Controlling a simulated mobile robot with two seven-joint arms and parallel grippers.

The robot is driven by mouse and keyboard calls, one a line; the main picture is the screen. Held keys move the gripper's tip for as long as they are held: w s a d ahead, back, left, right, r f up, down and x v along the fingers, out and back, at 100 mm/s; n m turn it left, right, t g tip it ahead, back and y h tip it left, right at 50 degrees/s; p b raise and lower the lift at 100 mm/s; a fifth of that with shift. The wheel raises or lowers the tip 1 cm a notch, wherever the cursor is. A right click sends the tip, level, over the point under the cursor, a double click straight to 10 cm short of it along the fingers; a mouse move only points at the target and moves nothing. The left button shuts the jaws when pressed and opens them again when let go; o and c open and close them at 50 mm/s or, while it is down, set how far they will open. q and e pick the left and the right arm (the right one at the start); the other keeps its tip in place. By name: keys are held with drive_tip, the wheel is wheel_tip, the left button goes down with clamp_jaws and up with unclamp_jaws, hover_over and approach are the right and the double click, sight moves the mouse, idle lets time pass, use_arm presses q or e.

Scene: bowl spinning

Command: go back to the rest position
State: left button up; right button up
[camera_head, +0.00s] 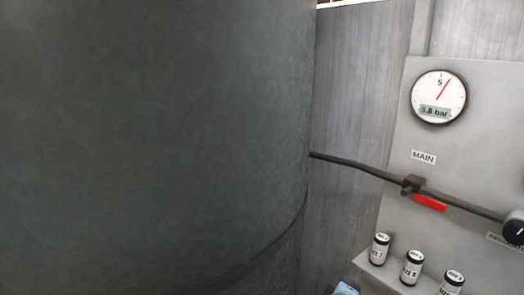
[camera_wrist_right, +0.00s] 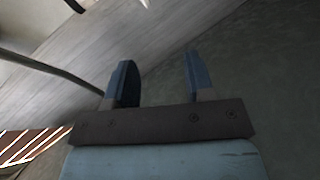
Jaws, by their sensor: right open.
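My right gripper (camera_wrist_right: 158,75) is open in the right wrist view, its two blue-tipped fingers spread apart with nothing between them. Behind the fingers are a grey wood-grain wall (camera_wrist_right: 165,45) and a dark grey-green surface. In the head view a small light-blue piece shows at the bottom edge, which may be part of my right arm; its fingers are not visible there. My left gripper is in neither view.
A large dark grey-green cylinder (camera_head: 150,140) fills the head view's left. At right, a grey panel (camera_head: 490,160) carries a pressure gauge (camera_head: 439,97), a red-handled valve (camera_head: 429,203) and a black knob (camera_head: 515,228). A dark hose (camera_head: 350,164) runs between. Several small canisters (camera_head: 412,267) stand below.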

drive_tip(key=s+a+f+m+g+y, duration=0.15)
drive_tip(key=s+f+y, duration=0.35)
drive_tip(key=s+f, duration=0.75)
drive_tip(key=s+f+m+y, duration=0.1)
drive_tip(key=s+m+y, duration=0.2)
drive_tip(key=s, duration=1.7)
drive_tip(key=shift+a+m+y+p, duration=0.35)
drive_tip(key=shift+a+m+y, duration=0.1)
drive_tip(key=shift+m, duration=0.6)
drive_tip(key=shift+t, duration=0.25)
